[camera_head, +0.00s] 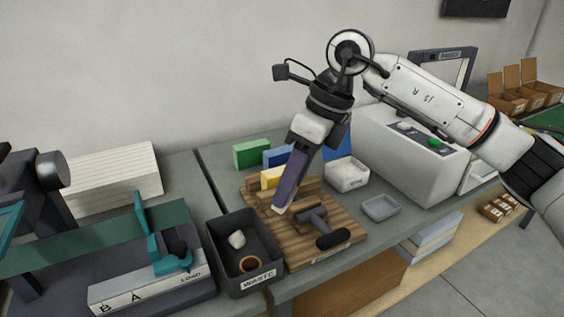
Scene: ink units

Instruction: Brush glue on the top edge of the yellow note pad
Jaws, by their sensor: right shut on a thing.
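The yellow note pad (271,177) sits at the back of the wooden board (345,222). It is partly hidden behind the long purple piece at my right gripper. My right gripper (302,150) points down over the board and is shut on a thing. A long purple piece with a pale tip (290,182) extends down from it, apparently a brush; its tip is near the board, in front of the pad. I cannot tell whether the tip touches anything. A white tub (347,178) with pale contents and a raised blue lid (338,148) stands right of the board. My left gripper is not in view.
A black-handled clamp (315,222) lies on the board. A green block (251,153) and blue block (276,157) stand behind. A dark waste bin (228,262) is left, a grey dish (380,208) right. A grey-white machine (408,155) stands farther right, a teal-armed fixture (168,258) far left.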

